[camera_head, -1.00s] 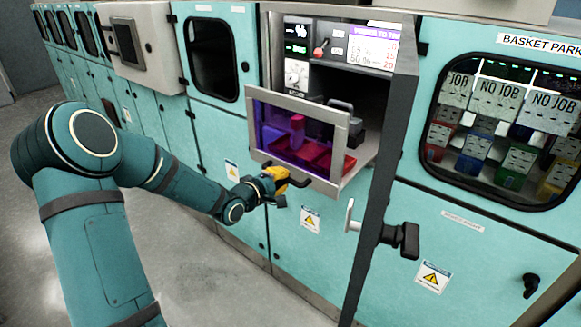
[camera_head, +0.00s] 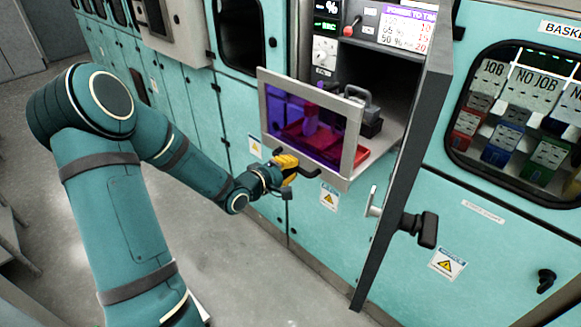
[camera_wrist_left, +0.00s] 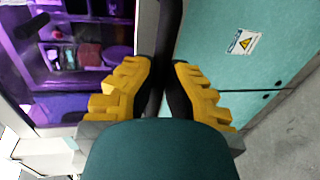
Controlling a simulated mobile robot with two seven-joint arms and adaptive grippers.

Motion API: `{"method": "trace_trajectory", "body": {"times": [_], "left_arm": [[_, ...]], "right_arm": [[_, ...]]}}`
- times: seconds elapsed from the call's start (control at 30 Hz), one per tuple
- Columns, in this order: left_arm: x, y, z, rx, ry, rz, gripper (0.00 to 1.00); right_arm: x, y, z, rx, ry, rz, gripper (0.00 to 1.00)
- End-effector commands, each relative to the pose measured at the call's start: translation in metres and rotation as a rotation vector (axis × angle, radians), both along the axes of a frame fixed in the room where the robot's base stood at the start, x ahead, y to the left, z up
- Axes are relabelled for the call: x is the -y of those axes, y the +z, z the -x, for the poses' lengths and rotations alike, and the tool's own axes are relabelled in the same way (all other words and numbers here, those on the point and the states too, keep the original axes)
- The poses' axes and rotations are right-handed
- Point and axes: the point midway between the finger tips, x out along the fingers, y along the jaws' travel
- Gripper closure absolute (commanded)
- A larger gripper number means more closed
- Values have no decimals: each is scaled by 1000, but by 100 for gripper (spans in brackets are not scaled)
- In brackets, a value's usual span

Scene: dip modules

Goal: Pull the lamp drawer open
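The lamp drawer (camera_head: 354,150) stands pulled out from the cabinet. Its grey-framed front has a purple see-through window, with red trays and a small upright object behind it. Its dark handle (camera_head: 309,173) is low on the front. The yellow fingers of my left gripper (camera_head: 288,166) are at this handle. In the left wrist view, the dark handle bar (camera_wrist_left: 168,45) runs between the two yellow fingers (camera_wrist_left: 163,85), which are closed around it. The purple drawer window (camera_wrist_left: 85,55) fills the left of that view. My right gripper is not in view.
An open grey door (camera_head: 405,150) stands edge-on just right of the drawer, with a black handle (camera_head: 421,229) beside it. A window with NO JOB baskets (camera_head: 525,110) is at the right. Teal cabinets run along the left.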

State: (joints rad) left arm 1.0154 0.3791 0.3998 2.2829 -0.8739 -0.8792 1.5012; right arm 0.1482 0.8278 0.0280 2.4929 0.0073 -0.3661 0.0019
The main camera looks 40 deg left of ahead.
Motion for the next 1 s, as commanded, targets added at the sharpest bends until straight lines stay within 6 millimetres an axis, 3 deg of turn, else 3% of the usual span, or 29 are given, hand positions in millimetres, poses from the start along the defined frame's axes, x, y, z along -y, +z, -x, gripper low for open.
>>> {"method": "trace_trajectory", "body": {"times": [0.47, 1.0], "left_arm": [[-1, 1, 6, -2, 2, -1, 71], [-14, 19, 99, -4, 3, 0, 71]], "right_arm": [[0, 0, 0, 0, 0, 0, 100], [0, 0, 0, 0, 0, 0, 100]]}}
